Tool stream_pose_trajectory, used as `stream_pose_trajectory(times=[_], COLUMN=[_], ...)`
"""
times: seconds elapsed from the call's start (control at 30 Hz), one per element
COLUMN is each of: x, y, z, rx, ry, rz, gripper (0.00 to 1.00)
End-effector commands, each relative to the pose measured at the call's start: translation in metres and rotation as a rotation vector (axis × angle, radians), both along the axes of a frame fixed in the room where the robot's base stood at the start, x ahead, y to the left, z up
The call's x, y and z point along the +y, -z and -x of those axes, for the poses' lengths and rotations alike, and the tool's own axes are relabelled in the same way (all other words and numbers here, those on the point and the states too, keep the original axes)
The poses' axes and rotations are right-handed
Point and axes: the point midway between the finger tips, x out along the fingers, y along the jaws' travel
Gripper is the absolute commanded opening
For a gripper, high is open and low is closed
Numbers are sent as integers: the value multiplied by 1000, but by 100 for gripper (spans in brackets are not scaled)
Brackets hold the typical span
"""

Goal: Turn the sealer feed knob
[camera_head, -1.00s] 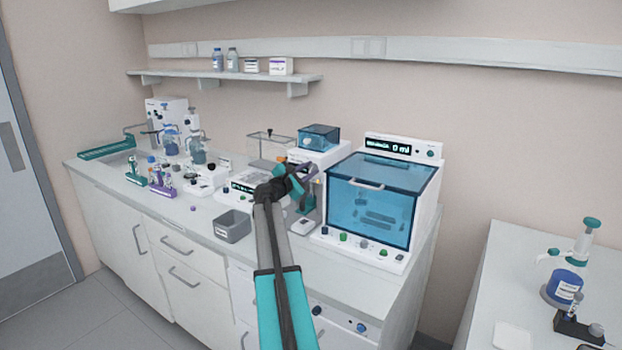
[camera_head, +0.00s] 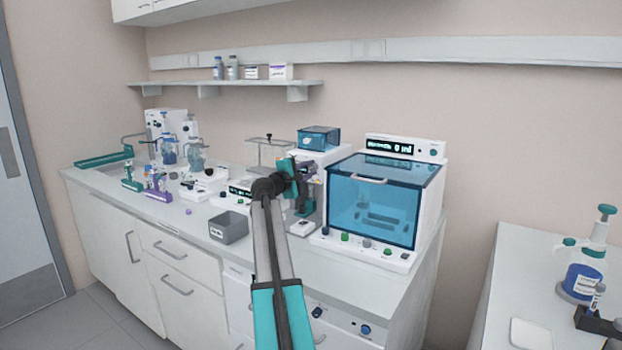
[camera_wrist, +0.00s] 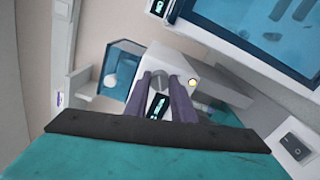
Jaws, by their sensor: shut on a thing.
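The sealer (camera_head: 331,157) is a white box with a blue see-through compartment (camera_head: 319,138) on top, left of the large blue-windowed cabinet. In the wrist view its white face (camera_wrist: 207,80) fills the middle, with a small dark lit display (camera_wrist: 157,105) and a pale round light beside the fingers. My gripper (camera_wrist: 164,77) has its two purple fingers shut on the grey feed knob (camera_wrist: 163,83), one on each side. The fingers cover part of the knob, so any mark on it is hidden. In the head view my wrist hides the knob and most of the sealer's front.
The blue-windowed cabinet (camera_head: 384,205) stands close on the right. A white switch box (camera_head: 301,228) lies in front of the sealer. A grey bin (camera_head: 228,227) is on the bench at left. A wire-frame stand (camera_head: 268,155) stands behind my wrist.

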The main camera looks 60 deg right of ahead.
Motion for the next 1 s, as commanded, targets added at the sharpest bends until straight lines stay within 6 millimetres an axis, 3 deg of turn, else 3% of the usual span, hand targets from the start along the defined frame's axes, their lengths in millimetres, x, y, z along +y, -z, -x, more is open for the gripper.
stream_pose_trajectory(times=[0.03,0.6,1.0], x=[1,0,1], y=[10,11,8], z=[1,2,2], rx=[-33,-393,-507], ry=[6,8,9], rz=[-8,-6,-5], gripper=[0,0,0])
